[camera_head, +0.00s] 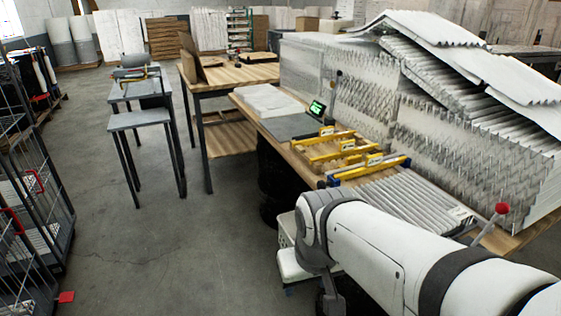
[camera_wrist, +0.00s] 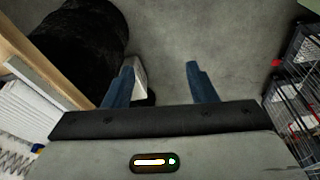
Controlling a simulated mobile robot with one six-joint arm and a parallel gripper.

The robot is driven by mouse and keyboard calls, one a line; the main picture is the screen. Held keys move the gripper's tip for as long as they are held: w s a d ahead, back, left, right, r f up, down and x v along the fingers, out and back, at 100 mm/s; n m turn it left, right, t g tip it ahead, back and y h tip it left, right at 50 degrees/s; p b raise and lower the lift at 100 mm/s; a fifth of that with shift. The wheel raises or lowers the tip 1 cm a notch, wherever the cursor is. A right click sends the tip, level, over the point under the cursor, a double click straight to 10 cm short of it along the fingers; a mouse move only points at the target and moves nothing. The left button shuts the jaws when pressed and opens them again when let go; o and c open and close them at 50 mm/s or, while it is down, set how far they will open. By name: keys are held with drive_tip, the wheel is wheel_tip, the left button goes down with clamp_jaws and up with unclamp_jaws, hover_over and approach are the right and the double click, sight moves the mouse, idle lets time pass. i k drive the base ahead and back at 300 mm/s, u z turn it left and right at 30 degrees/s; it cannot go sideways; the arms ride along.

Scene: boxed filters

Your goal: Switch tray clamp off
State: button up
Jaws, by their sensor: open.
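A lever with a red ball knob (camera_head: 502,208) stands at the right end of the workbench, beside a tray of grey pleated filters (camera_head: 408,204). It leans up and to the right. No label shows which part is the tray clamp. Yellow-handled frames (camera_head: 330,150) lie on the bench behind the filter tray. My gripper (camera_wrist: 160,85) shows in the wrist view with its two blue fingers apart and nothing between them. It points down at the grey floor, off the bench's front edge. In the head view my white arm covers part of the bench front, and the fingers cannot be made out.
A small lit green display (camera_head: 317,108) stands on the bench (camera_head: 262,118). Stacked pleated filters (camera_head: 370,95) fill its back. A black round object (camera_wrist: 80,45) is under the bench, close to my gripper's left. Wire cages (camera_head: 35,190) stand at left.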

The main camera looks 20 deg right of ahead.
sight(501, 208)
drive_tip(key=z, duration=1.9)
drive_tip(key=k, duration=0.65)
drive_tip(key=u, duration=0.2)
drive_tip(key=i, duration=1.15)
drive_tip(key=z, duration=0.35)
